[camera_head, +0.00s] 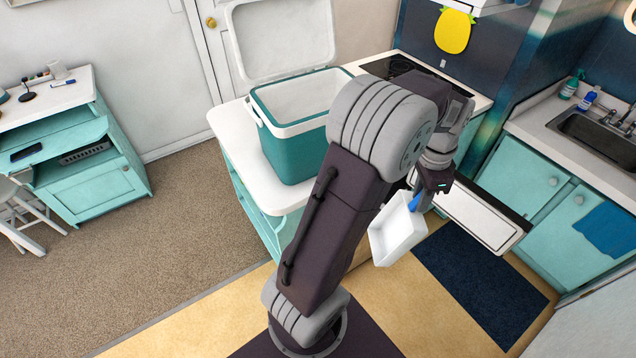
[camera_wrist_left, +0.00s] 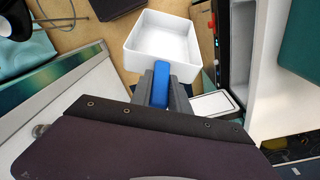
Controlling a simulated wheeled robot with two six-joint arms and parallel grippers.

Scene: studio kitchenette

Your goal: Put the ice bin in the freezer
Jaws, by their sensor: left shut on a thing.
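The ice bin is a shallow white open tray (camera_head: 397,235) with a blue handle (camera_head: 414,202). My left gripper (camera_head: 425,192) is shut on the blue handle and holds the bin in the air, tilted, over the floor in front of the counter. In the left wrist view the bin (camera_wrist_left: 164,38) looks empty, with the handle (camera_wrist_left: 160,84) between the fingers. I cannot make out a freezer for certain. A teal cooler (camera_head: 290,150) with its white lid up stands on the white counter, left of my arm. My right gripper is out of view.
An open white-faced door or drawer (camera_head: 478,218) juts out below the cooktop (camera_head: 400,68), close to the right of the bin. A navy mat (camera_head: 485,285) lies on the floor. A sink (camera_head: 595,138) is at the right. The carpet (camera_head: 160,240) at left is clear.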

